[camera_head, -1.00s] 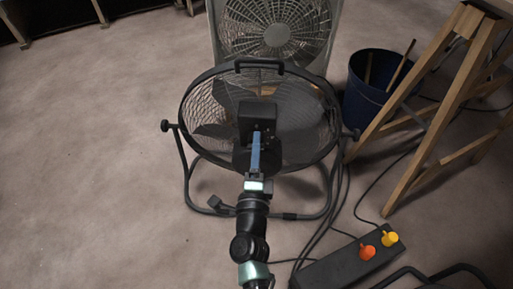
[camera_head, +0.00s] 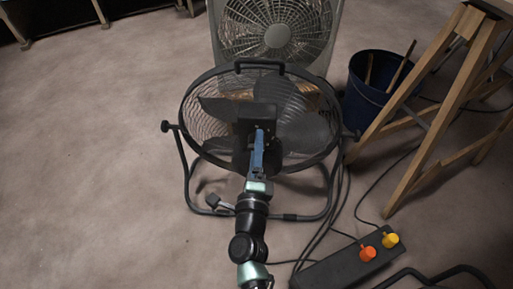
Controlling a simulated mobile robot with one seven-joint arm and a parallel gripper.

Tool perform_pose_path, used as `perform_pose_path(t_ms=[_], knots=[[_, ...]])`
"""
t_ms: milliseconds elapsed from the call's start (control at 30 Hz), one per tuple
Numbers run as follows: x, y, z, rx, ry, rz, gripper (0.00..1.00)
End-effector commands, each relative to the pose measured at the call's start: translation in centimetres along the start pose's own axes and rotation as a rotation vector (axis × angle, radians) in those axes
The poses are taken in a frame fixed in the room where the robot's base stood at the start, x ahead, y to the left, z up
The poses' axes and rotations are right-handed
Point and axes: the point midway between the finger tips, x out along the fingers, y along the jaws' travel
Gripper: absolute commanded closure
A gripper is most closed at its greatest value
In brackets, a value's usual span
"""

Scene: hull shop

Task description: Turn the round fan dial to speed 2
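The round floor fan (camera_head: 313,133) stands on its tubular frame in the middle of the view, with its black motor box (camera_head: 250,117) facing me. My gripper (camera_head: 258,140) reaches up to the motor box, and its blue fingers overlap the box's lower front. The dial is not visible; the fingers and the box hide it or it is too small to make out. I cannot tell whether the fingers touch anything or whether they are apart.
A grey box fan (camera_head: 325,20) stands behind. A blue bucket (camera_head: 362,103) and a wooden trestle (camera_head: 437,130) are at the right. A black power strip (camera_head: 325,270) with orange (camera_head: 367,253) and yellow (camera_head: 390,240) plugs lies at lower right. The left floor is clear.

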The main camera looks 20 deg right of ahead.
Motion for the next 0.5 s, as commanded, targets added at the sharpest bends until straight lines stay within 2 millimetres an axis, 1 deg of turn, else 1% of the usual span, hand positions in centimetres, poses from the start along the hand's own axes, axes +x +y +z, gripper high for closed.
perform_pose_path(t_ms=[333,433,500], knots=[[-0.2,0.1,0.0,-0.001,0.0,0.003,0.19],[-1.0,0.1,0.0,-0.002,-0.001,0.004,0.19],[-2.0,0.1,0.0,-0.002,-0.001,0.006,0.19]])
